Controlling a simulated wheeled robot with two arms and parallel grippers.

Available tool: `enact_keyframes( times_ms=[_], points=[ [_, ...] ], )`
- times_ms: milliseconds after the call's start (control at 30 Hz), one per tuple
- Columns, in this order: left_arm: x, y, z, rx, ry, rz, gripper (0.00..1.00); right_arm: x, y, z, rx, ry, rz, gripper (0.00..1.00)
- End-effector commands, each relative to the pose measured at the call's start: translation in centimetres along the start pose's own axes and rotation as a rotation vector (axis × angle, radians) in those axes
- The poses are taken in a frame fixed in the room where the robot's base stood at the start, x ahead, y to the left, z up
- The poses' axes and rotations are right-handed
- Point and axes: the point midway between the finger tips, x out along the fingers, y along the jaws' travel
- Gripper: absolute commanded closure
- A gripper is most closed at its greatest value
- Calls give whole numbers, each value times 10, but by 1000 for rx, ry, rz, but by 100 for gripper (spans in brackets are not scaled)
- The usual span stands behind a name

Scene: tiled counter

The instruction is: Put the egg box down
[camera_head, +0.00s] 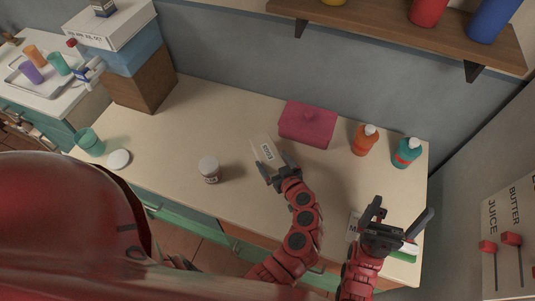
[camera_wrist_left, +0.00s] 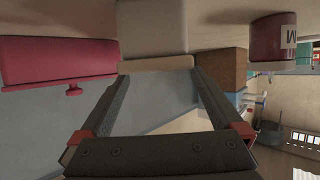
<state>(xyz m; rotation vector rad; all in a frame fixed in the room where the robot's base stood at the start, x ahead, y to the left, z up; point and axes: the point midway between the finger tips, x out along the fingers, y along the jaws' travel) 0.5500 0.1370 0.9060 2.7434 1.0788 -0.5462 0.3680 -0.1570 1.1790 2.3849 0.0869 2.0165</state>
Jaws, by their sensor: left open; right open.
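The pale box (camera_head: 265,152) with a dark-lettered label, which I take to be the egg box, is on the counter in the middle of the head view. The lettering is too small to read. My left gripper (camera_head: 274,171) is open at the box's near end. In the left wrist view a pale box (camera_wrist_left: 152,30) shows just past my left gripper's open fingertips (camera_wrist_left: 157,68). I cannot tell whether they touch it. My right gripper (camera_head: 397,211) is open and apart from it, above the counter's right end.
A pink lidded box (camera_head: 307,124) stands behind and right of the pale box. Orange (camera_head: 364,141) and teal (camera_head: 407,154) bottles stand farther right. A small jar (camera_head: 209,169) stands to the left. A white carton (camera_head: 354,226) lies by my right gripper.

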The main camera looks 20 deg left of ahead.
Motion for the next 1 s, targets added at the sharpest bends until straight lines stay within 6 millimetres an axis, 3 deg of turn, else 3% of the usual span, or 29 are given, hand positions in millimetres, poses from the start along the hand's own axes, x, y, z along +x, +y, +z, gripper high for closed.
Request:
enact_keyframes(
  times_ms=[167,367,533,833,1000],
  points=[
    [9,0,-4,1,1,-3,0,10,0,-2,0,0,0,0],
    [33,2,-9,3,-2,-2,0,32,2,-6,0,0,0,0],
    [50,1,-5,3,0,-4,0,37,2,-6,0,0,0,0],
    [55,2,-3,1,0,-1,0,37,2,-6,0,0,0,0],
    [55,2,-3,1,0,-1,29,37,2,-6,0,0,0,0]
  ],
)
